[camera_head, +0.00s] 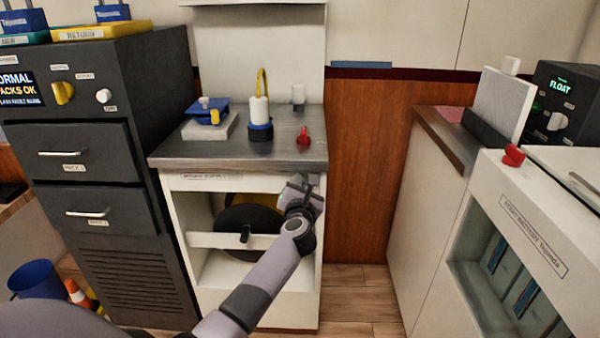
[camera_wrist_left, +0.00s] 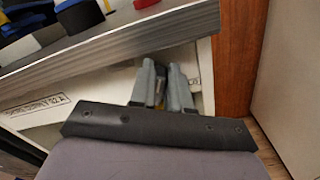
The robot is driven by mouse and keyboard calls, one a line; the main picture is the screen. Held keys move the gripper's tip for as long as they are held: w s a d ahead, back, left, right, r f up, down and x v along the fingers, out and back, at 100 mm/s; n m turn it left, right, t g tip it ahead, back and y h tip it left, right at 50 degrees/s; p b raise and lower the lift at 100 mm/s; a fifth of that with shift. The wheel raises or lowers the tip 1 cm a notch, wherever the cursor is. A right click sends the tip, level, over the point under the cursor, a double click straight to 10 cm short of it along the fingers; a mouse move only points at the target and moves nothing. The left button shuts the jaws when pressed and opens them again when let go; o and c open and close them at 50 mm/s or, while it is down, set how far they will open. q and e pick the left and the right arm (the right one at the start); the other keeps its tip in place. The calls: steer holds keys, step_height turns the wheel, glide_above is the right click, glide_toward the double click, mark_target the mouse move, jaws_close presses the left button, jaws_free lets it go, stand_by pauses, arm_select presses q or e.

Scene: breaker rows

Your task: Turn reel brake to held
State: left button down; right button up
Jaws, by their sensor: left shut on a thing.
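The reel, a dark round disc (camera_head: 250,217), sits inside the open front of the white cabinet (camera_head: 172,210). A white bar (camera_head: 205,240) with a small black handle (camera_head: 246,234) crosses in front of it. My left gripper (camera_head: 303,190) is at the upper right of the cabinet front, below the counter edge. In the left wrist view its fingers (camera_wrist_left: 160,82) are shut on a small part against the white front panel (camera_wrist_left: 195,80). That part, apparently the reel brake handle, is mostly hidden by the fingers, so its setting cannot be read. My right gripper is out of view.
The grey countertop (camera_head: 265,155) above my gripper holds a red knob (camera_head: 303,138), a blue-based white cylinder (camera_head: 259,115) and a blue block. A dark drawer cabinet (camera_head: 90,150) stands left, and white units (camera_head: 425,190) stand right. Floor (camera_head: 350,290) shows between them.

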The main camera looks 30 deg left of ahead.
arm_select(q)
steer(key=m+p, duration=0.2)
steer(key=m, duration=0.1)
steer(key=m+p, duration=0.1)
steer(key=shift+w+d+f+m, duration=0.15)
steer(key=shift+d+m, duration=0.1)
steer(key=shift+m, duration=0.15)
steer(key=shift+w+d+f+m+p, duration=0.15)
steer(key=shift+m+p, duration=0.35)
steer(key=shift+m, duration=0.75)
steer(key=shift+s+f+m+p, duration=0.1)
steer(key=shift+f+m+p, duration=0.3)
steer(key=shift+m, duration=0.9)
steer(key=shift+w+d+f+m+p, duration=0.1)
steer(key=shift+m+p, duration=0.45)
steer(key=shift+m, duration=0.7)
steer(key=shift+a, duration=0.1)
steer(key=c, duration=1.1)
jaws_free()
steer(key=shift+f, duration=0.1)
